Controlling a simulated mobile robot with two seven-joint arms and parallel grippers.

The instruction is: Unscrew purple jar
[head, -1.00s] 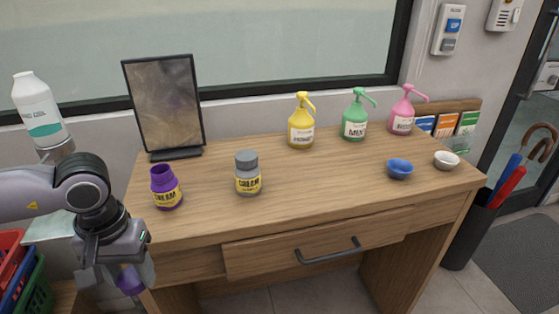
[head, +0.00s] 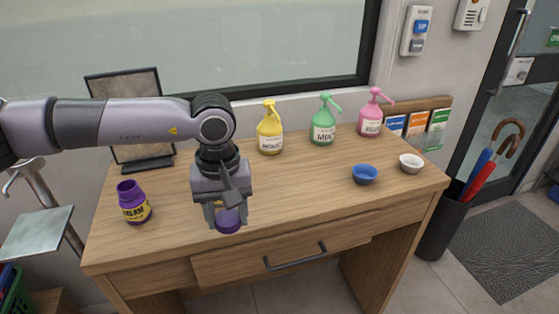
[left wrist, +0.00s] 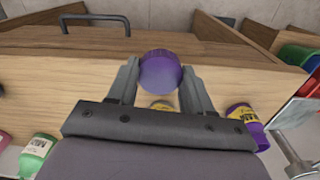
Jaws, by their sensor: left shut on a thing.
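The purple jar (head: 134,204) stands upright at the left of the wooden desk, with no lid on its neck. It also shows at the right of the left wrist view (left wrist: 243,120). My left gripper (head: 227,215) is over the desk's front part, to the right of the purple jar, with its fingers pointing down. It is shut on the round purple lid (head: 229,222), which shows between the two fingers in the left wrist view (left wrist: 160,73). Whether the lid touches the desk is unclear. The grey-capped jar is hidden behind my gripper in the head view. My right gripper is not in view.
Yellow (head: 270,132), green (head: 323,124) and pink (head: 370,116) pump bottles stand along the back of the desk (head: 290,195). A blue bowl (head: 364,174) and a white bowl (head: 410,163) sit at the right. A framed panel (head: 129,90) stands behind my arm. The desk's middle right is clear.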

